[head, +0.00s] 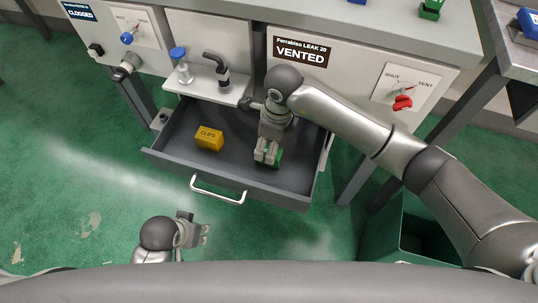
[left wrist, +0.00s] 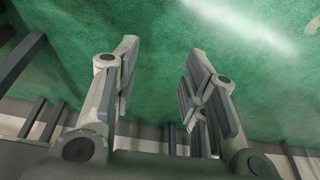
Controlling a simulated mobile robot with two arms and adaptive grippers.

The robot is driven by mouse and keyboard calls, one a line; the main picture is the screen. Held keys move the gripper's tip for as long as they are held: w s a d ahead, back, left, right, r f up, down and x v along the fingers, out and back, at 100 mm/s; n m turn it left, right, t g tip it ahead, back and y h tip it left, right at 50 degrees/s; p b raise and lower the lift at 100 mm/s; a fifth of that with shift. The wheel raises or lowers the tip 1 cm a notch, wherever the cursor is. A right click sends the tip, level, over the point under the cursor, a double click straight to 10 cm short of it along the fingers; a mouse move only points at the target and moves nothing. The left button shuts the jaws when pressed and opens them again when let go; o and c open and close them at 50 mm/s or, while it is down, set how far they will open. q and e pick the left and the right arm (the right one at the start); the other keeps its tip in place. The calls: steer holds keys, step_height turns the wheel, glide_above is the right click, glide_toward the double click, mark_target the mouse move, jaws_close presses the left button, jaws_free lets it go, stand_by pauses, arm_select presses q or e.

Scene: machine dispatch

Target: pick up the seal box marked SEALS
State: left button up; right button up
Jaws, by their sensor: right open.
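A small green box (head: 279,157) lies in the right part of the open drawer in the head view. My right gripper (head: 266,157) reaches down into the drawer over this box, with its fingers open at it. The gripper hides much of the box, and I cannot read a SEALS mark on it. My left gripper (head: 204,234) is outside the drawer, in front of it and low in the head view. In the left wrist view the left gripper (left wrist: 160,90) is open and empty, with green floor beyond its fingers.
The grey drawer (head: 165,151) also holds a yellow box marked CLIPS (head: 209,138), left of the green box. A silver handle (head: 218,192) is on the drawer front. A panel marked VENTED (head: 301,52) is above. A green bin (head: 398,236) stands on the floor at the right.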

steer(key=f, duration=0.4)
steer(key=shift+s+b, duration=0.25)
steer(key=shift+b, duration=0.1)
steer(key=shift+a+f, duration=0.1)
steer(key=shift+f, duration=0.3)
arm_select(q)
steer(key=v, duration=0.3)
steer(key=shift+w, duration=0.2)
arm_select(e)
steer(key=c, duration=1.1)
steer(key=shift+r, duration=0.15)
